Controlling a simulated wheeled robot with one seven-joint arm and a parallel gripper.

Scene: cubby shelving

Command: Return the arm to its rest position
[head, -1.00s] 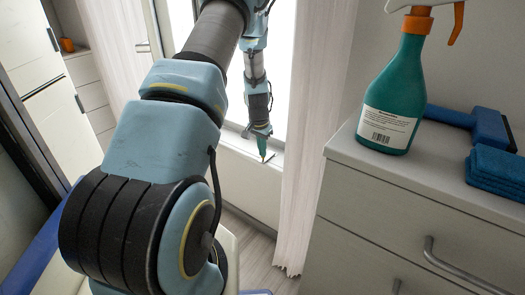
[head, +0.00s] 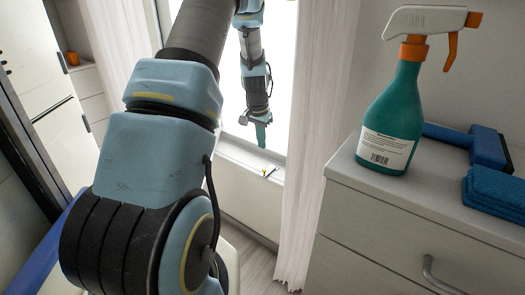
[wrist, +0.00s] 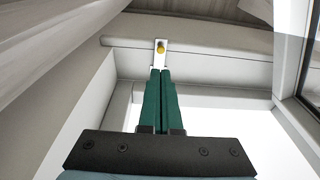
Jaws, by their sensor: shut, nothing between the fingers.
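My arm reaches away from me toward the bright window. My gripper (head: 261,143) hangs fingers down above the window sill in the head view. Its green fingers (wrist: 160,75) are pressed together with nothing between them in the wrist view. A small light-coloured item with a yellow spot (head: 268,171) is on the sill below the fingertips and apart from them in the head view. It also shows just beyond the fingertips in the wrist view; what it is cannot be told.
A teal spray bottle (head: 391,125) stands on the grey drawer cabinet (head: 345,170) at right. Blue folded cloths (head: 495,190) and a blue tool (head: 485,148) lie beside it. A pale curtain (head: 318,130) hangs right of my gripper. White cupboards (head: 35,85) stand at left.

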